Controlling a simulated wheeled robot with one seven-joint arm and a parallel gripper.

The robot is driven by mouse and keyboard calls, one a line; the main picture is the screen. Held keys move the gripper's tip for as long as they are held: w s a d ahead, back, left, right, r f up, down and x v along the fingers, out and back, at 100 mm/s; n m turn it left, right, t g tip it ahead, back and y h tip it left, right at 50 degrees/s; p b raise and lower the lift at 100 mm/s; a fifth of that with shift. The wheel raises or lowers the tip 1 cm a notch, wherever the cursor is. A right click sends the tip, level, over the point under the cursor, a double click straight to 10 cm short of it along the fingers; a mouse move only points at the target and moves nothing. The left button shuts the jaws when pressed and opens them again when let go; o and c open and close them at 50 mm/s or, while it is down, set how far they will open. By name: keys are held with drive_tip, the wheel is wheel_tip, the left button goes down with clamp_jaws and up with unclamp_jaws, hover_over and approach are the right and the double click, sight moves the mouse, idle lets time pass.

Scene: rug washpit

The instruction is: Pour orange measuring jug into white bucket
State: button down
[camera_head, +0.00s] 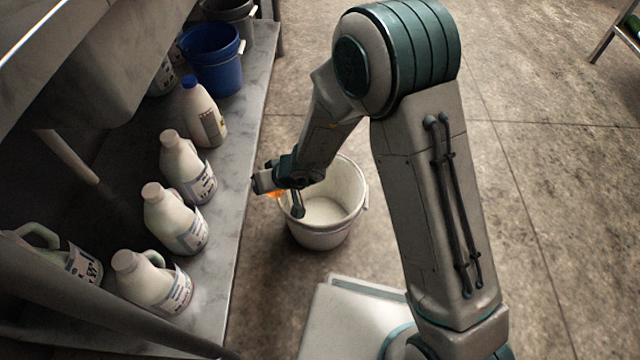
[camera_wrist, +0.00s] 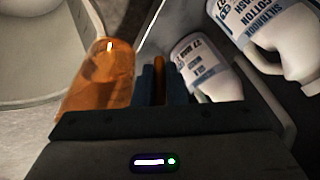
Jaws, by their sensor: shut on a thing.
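The orange measuring jug (camera_wrist: 103,78) is translucent and shows in the wrist view, tilted, beside the fingers of my gripper (camera_wrist: 160,80). The fingers are shut on an orange strip that looks like the jug's handle. In the head view only a small orange piece of the jug (camera_head: 276,193) shows; my gripper (camera_head: 265,182) and wrist hide the rest. The white bucket (camera_head: 322,236) stands upright on the floor below my wrist. Its rim also shows at the upper left of the wrist view (camera_wrist: 60,103). My gripper is above the bucket's left side. I cannot tell whether anything is flowing from the jug.
Several white bottles (camera_head: 178,221) line the low grey shelf (camera_head: 222,228) left of the bucket. A blue bucket (camera_head: 213,62) and a dark bucket (camera_head: 232,12) stand at its far end. The floor (camera_head: 540,150) to the right is clear.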

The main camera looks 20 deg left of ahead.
drive_tip(key=d+y+p, duration=0.1)
drive_tip(key=y+p, duration=0.1)
drive_tip(key=p, duration=0.1)
drive_tip(key=w+d+r+m+g+y+p, duration=0.1)
drive_tip(key=y+p, duration=0.1)
drive_tip(key=p, duration=0.1)
drive_tip(key=w+d+r+m+g+y+p, duration=0.1)
drive_tip(key=d+y+p, duration=0.1)
drive_tip(key=p, duration=0.1)
drive_tip(key=shift+w+d+r+y, duration=0.1)
drive_tip(key=shift+w+r+y, duration=0.15)
drive_tip(key=shift+y, duration=0.15)
drive_tip(key=shift+w+d+f+g+y, duration=0.15)
drive_tip(key=shift+d+g+y, duration=0.15)
drive_tip(key=shift+g+y, duration=0.15)
drive_tip(key=shift+w+d+f+m+y+b, duration=0.15)
drive_tip(key=shift+w+d+y+b, duration=0.1)
drive_tip(key=shift+d+y+b, duration=0.15)
drive_tip(key=shift+w+d+m+y+b, duration=0.2)
drive_tip(key=shift+d+y+b, duration=0.1)
drive_tip(key=shift+d, duration=0.2)
drive_tip(key=shift+f, duration=0.1)
drive_tip(key=shift+s+d+y+b, duration=0.1)
drive_tip(key=shift+d+y+b, duration=0.15)
drive_tip(key=shift+b, duration=0.15)
drive_tip(key=shift+w+d+r+m+y+b, duration=0.4)
drive_tip(key=shift+d+y+b, duration=0.25)
drive_tip(key=shift+y+b, duration=0.4)
idle(0.5)
